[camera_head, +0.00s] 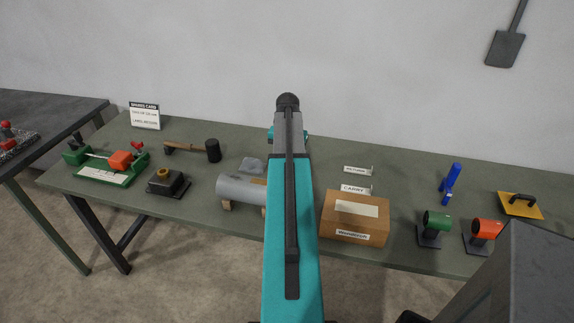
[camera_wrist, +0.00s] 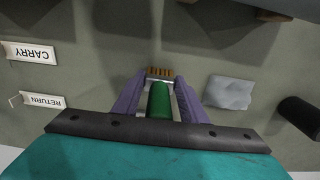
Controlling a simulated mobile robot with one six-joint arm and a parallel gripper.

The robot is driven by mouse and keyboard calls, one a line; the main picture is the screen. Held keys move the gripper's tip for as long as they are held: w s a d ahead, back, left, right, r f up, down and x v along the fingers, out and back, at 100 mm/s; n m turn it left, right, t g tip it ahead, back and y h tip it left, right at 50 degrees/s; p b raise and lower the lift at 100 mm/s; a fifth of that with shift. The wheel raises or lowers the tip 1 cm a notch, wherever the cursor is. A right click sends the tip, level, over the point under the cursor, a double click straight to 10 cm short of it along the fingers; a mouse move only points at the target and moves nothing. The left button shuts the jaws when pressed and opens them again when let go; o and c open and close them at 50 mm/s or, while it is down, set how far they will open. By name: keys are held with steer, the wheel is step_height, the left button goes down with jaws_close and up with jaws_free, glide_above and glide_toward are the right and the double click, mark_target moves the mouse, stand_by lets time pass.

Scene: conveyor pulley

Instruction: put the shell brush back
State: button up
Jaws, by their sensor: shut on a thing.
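My gripper (camera_wrist: 158,98) is shut on the green handle of the shell brush (camera_wrist: 160,100), seen in the wrist view between its two purple fingers. The brush's brown bristles (camera_wrist: 160,72) point away from the wrist, over the green-grey tabletop. I cannot tell how high it is above the table. In the head view my arm hides the brush and the fingers. A grey cylindrical shell (camera_head: 241,189) lies on wooden blocks left of my arm; its edge shows at the top of the wrist view (camera_wrist: 290,8).
A grey cloth (camera_head: 252,165) and a mallet (camera_head: 195,150) lie left of my arm. CARRY (camera_head: 356,189) and RETURN (camera_head: 357,170) signs stand right, behind a cardboard box (camera_head: 355,222). Green (camera_head: 433,228) and orange (camera_head: 484,233) holders stand farther right. Bare table shows between the signs and the blue tool (camera_head: 451,180).

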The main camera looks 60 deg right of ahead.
steer(key=shift+f, duration=0.15)
steer(key=o, duration=1.1)
steer(key=shift+r, duration=0.25)
steer(key=shift+r+b, duration=0.85)
steer(key=shift+r, duration=5.1)
